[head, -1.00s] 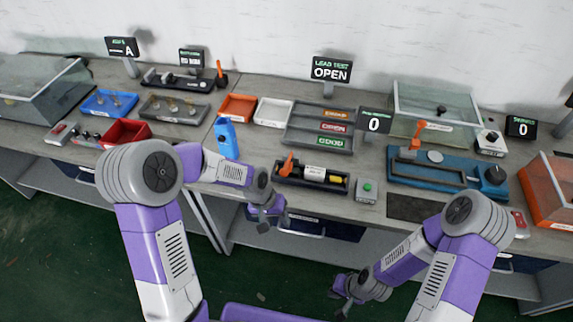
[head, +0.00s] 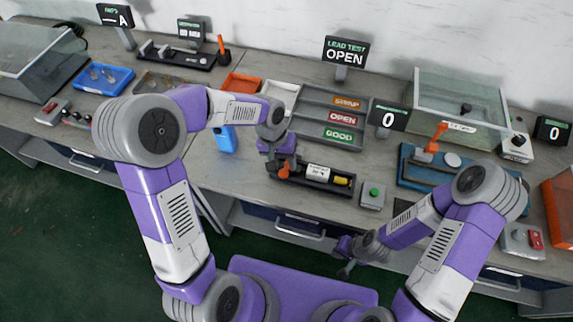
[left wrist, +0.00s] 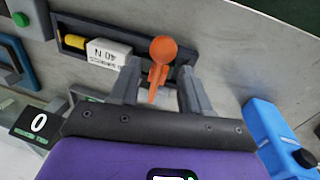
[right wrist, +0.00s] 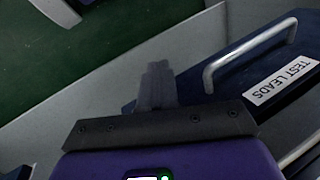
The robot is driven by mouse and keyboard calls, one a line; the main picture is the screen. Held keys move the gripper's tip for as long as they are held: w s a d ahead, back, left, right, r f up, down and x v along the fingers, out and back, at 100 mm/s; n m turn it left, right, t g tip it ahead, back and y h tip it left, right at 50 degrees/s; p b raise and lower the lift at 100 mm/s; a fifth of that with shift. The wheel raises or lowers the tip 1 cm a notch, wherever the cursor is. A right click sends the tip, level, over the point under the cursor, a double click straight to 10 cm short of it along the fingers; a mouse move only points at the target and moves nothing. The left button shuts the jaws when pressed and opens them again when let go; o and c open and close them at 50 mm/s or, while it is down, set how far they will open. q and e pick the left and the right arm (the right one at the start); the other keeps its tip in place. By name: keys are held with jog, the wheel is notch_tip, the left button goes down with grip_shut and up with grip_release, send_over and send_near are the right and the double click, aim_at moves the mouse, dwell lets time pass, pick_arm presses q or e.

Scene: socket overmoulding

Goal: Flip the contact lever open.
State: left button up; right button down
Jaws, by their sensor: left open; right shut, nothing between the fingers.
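The orange contact lever (left wrist: 160,62) stands on the dark lead-test fixture (head: 316,184). In the left wrist view the lever shows between the fingers of my left gripper (left wrist: 152,88), which are open on both sides of it; I cannot tell whether they touch it. In the head view my left gripper (head: 282,168) is over the left end of the fixture and hides much of the lever. A white block (left wrist: 108,52) marked 40 N and a yellow part (left wrist: 75,41) lie in the fixture. My right gripper (right wrist: 157,85) is shut and empty, in front of the bench drawers.
A green-button box (head: 372,194) stands right of the fixture. A blue fixture (head: 408,168) is further right.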

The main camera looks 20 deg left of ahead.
aim_at(286, 168)
pick_arm(q)
jog(key=f, duration=0.4)
jog(key=shift+d+b, duration=0.35)
jog(key=shift+w, duration=0.1)
grip_shut()
